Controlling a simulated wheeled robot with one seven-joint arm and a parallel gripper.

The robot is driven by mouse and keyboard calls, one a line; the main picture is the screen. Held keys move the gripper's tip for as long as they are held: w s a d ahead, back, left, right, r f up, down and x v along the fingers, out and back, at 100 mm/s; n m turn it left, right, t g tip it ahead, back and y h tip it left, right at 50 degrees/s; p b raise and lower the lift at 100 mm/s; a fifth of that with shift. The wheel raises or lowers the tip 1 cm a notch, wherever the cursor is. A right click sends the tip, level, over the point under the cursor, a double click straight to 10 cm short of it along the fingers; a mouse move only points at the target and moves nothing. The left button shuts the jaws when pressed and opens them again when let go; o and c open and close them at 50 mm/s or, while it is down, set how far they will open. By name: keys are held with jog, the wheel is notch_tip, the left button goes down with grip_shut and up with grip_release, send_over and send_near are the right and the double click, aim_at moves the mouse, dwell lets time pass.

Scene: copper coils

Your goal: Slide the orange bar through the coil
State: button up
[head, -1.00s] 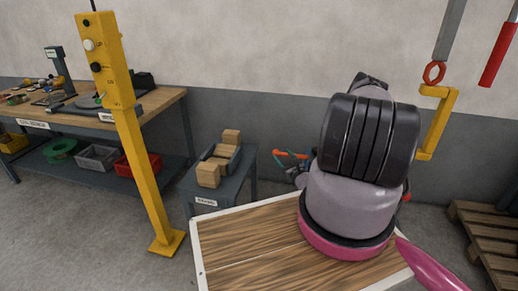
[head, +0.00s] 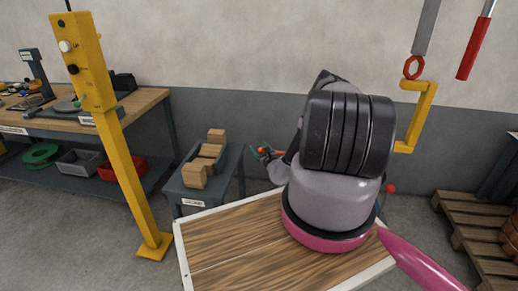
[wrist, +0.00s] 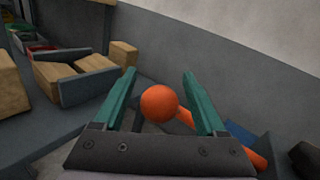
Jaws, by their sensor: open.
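The orange bar has a ball end (wrist: 160,103), which shows between my gripper's two teal fingers in the wrist view. The bar runs to the lower right, partly behind the right finger. My gripper (wrist: 159,76) is open, with gaps between the fingers and the ball. In the head view a short piece of the orange bar (head: 275,152) shows at my gripper (head: 262,152), left of my arm; my arm hides much of it. Brown, coil-like shapes (head: 510,236) sit at the right edge, cut off by the frame; I cannot tell if one is the task's coil.
A low grey stand (head: 208,190) bears a cradle with wooden blocks (head: 195,175), close left of my gripper. A yellow post (head: 125,165) and workbench (head: 140,100) stand further left. A yellow hook (head: 420,115) hangs at right above a wooden pallet (head: 470,225).

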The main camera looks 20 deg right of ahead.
grip_shut()
dwell(1.4)
